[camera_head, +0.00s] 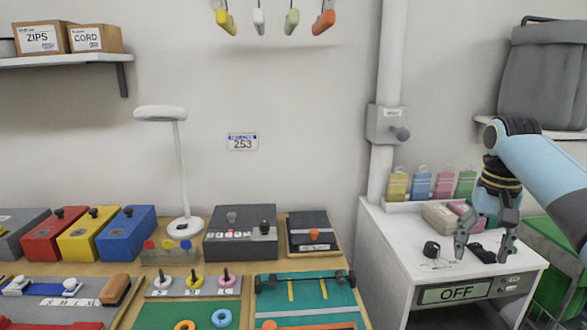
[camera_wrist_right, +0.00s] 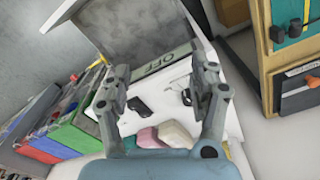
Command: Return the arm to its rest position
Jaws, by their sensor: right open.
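My right arm (camera_head: 545,165) comes in from the right in the head view. My right gripper (camera_head: 487,245) is open and empty, fingers pointing down over the white cabinet top (camera_head: 395,238). In the right wrist view the gripper (camera_wrist_right: 165,95) shows both fingers spread apart, with the cabinet top behind them. A small black item (camera_head: 483,253) lies between the fingertips in the picture; I cannot tell whether they touch it. A round black item (camera_head: 431,250) sits to its left. My left gripper is not in view.
The cabinet has an OFF display (camera_head: 455,293) on its front. Pink and beige blocks (camera_head: 440,216) and coloured tags (camera_head: 420,184) stand at its back. A grey wall box (camera_head: 386,125) is above. A wooden bench (camera_head: 190,262) with boxes and a lamp (camera_head: 180,170) is left.

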